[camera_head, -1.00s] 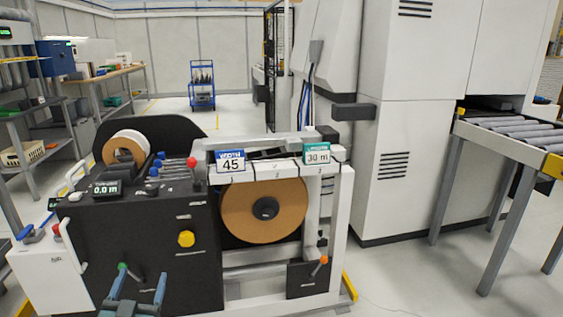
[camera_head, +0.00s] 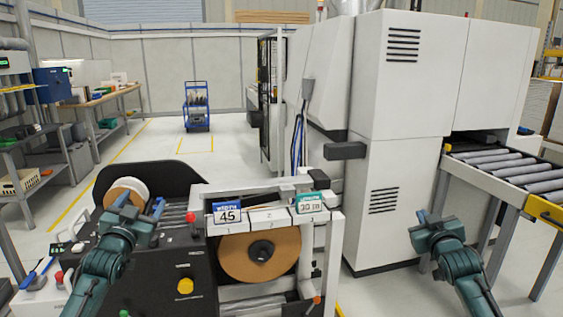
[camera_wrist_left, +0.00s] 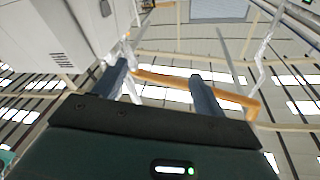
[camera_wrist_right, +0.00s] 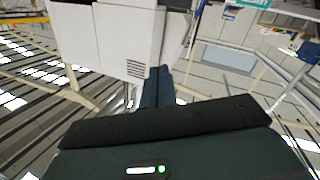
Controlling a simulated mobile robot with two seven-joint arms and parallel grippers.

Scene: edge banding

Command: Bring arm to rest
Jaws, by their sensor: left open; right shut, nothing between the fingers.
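My left gripper (camera_head: 139,206) is raised at the left in the head view, in front of the banding machine's left part. In the left wrist view its two fingers (camera_wrist_left: 158,86) stand apart with nothing between them. My right gripper (camera_head: 433,216) is raised at the right, in front of the white cabinet and the roller conveyor. In the right wrist view its fingers (camera_wrist_right: 157,88) are together and hold nothing. Both wrist views look up toward the ceiling.
The black and white banding machine (camera_head: 190,270) stands close in front, with a brown reel (camera_head: 238,262) and signs reading 45 and 30 m. A large white cabinet (camera_head: 400,130) stands behind. A roller conveyor (camera_head: 505,170) is at the right. Shelving (camera_head: 25,150) is at the left.

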